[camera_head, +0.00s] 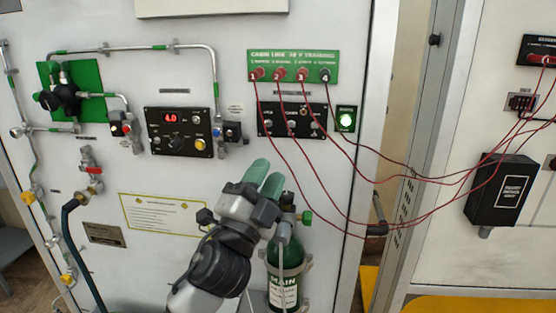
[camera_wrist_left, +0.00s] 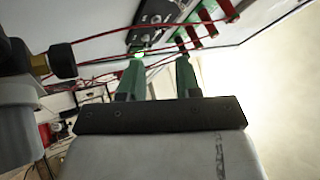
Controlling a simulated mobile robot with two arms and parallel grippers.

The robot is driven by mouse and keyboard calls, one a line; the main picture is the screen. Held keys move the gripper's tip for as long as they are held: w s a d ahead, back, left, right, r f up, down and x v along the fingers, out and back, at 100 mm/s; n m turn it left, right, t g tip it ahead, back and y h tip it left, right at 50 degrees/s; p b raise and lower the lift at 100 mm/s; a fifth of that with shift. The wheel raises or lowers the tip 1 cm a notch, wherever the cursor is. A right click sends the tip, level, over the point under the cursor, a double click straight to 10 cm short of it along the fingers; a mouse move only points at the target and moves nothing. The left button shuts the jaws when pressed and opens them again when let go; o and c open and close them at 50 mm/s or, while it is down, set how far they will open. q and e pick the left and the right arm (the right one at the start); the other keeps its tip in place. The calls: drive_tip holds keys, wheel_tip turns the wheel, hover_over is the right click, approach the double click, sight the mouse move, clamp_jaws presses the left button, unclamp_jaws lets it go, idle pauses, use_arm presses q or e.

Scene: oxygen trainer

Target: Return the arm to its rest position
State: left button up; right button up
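My left arm (camera_head: 212,271) reaches up from the bottom of the head view in front of the white training panel (camera_head: 345,205). My left gripper (camera_head: 265,179) has green fingers that stand apart with a gap between them. It hangs in front of the panel, below the black switch box, and nothing shows in its grasp. The left wrist view also shows the two green fingers (camera_wrist_left: 158,75) spread and empty, with the panel and red cables beyond. My right gripper is in neither view.
A green MAIN cylinder (camera_head: 283,280) stands right beside my left forearm. Red cables (camera_head: 335,150) droop from the green jack plate (camera_head: 293,66) to the right-hand panel. A lit green button (camera_head: 345,119) and a controller reading 4.0 (camera_head: 180,131) are above. A dark hose (camera_head: 72,245) hangs at left.

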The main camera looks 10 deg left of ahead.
use_arm(q)
drive_tip(key=shift+v, duration=1)
